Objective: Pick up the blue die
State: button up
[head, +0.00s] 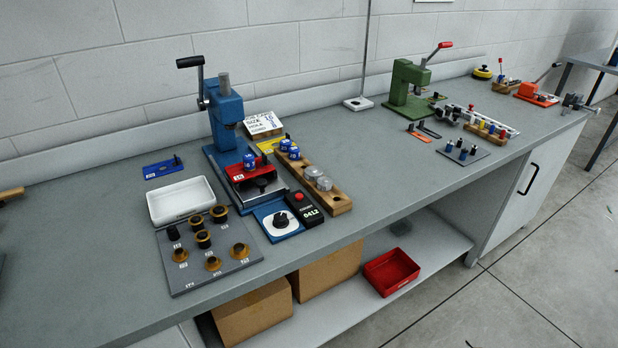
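A flat blue plate with a small black peg, which looks like the blue die (159,170), lies on the bench left of the blue lever press (226,125) and behind a white tray (166,203). Nothing covers it. A similar red plate (243,174) sits in the press, and a yellow plate (268,144) lies behind the press's right side. My gripper is not in view.
A grey plate with several brass-collared pieces (190,270) lies in front of the tray. A dial box (279,225) and a black box with a red button (304,210) stand before the press. A green press (403,85) stands farther right. The bench's middle is clear.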

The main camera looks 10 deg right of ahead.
aim_at(248, 161)
jog(key=i+l+u, duration=0.1)
jog(key=u, duration=0.55)
jog(key=l+u, duration=0.25)
jog(key=l, duration=0.3)
jog(key=l+u, duration=0.3)
jog(key=l, duration=0.2)
jog(key=l+u, duration=0.15)
jog(key=l, duration=1.85)
jog(key=i, duration=0.45)
